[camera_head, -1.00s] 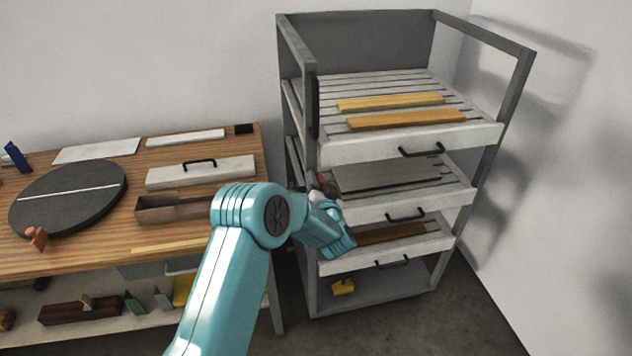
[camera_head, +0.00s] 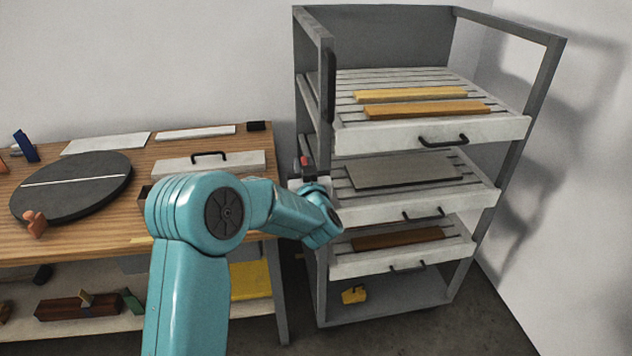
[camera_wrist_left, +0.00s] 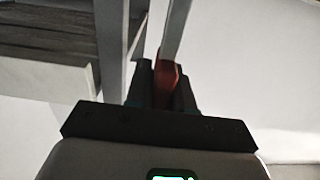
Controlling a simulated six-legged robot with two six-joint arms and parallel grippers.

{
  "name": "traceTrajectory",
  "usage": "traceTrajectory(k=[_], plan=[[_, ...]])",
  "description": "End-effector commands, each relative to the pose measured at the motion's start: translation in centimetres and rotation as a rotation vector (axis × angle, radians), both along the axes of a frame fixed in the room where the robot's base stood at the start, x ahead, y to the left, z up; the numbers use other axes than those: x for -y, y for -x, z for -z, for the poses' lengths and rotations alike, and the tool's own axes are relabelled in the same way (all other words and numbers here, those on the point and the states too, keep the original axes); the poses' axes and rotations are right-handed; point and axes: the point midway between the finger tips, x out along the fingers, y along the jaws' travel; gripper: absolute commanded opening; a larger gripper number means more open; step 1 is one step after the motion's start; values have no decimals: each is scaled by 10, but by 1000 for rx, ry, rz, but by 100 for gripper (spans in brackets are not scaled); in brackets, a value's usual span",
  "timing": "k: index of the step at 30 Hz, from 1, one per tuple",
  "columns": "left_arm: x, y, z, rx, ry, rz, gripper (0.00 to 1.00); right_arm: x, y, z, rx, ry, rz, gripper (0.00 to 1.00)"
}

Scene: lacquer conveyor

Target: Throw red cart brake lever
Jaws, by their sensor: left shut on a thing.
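The grey cart (camera_head: 327,215) stands right of the workbench. The red brake lever (camera_head: 304,161) shows only as a small red bit beside the cart's left front post. In the left wrist view the red lever (camera_wrist_left: 168,80) sits between the two dark fingers. My left gripper (camera_head: 302,172) is shut on it, at the height of the middle tray. My teal wrist hides most of the gripper and the lever's lower part in the head view. My right gripper is in neither view.
The cart holds three pull-out trays with black handles; the top tray (camera_head: 432,134) carries two wooden strips. A wooden workbench (camera_head: 100,232) with a round dark turntable (camera_head: 75,195) stands left. A white wall closes the right side. A yellow block (camera_head: 354,295) lies on the cart's bottom shelf.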

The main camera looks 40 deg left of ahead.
Motion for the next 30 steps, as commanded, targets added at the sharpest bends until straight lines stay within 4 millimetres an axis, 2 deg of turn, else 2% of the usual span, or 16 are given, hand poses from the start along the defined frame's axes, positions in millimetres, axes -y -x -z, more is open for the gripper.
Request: traceTrajectory(k=[1,3,15,21,30], plan=[[-4,5,9,36,28,-1,0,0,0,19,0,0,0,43],[-9,11,10,87,72,-2,0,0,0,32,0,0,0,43],[-31,37,18,335,285,0,0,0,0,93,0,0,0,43],[-38,44,22,415,355,-1,0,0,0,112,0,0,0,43],[-42,49,23,468,402,0,0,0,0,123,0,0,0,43]])
